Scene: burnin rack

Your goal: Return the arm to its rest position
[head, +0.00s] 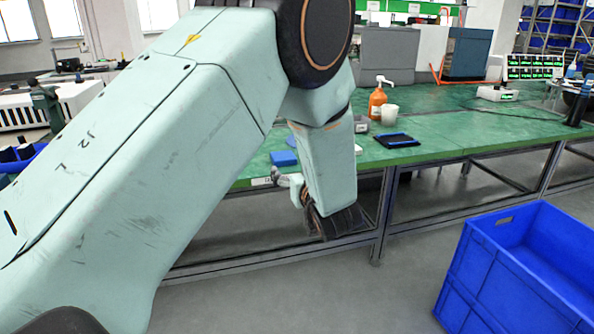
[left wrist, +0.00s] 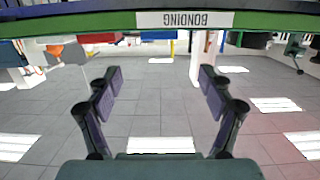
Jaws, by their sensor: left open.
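My left arm comes in from the left in the head view and fills much of it. Its left gripper (head: 338,222) hangs low in front of the green table's front edge. In the left wrist view the left gripper (left wrist: 160,82) has its two fingers wide apart, with only grey tiled floor between them. It is open and holds nothing. My right gripper is in neither view.
A blue crate (head: 490,275) stands at right. The table edge shows an upside-down BONDING label (left wrist: 185,19).

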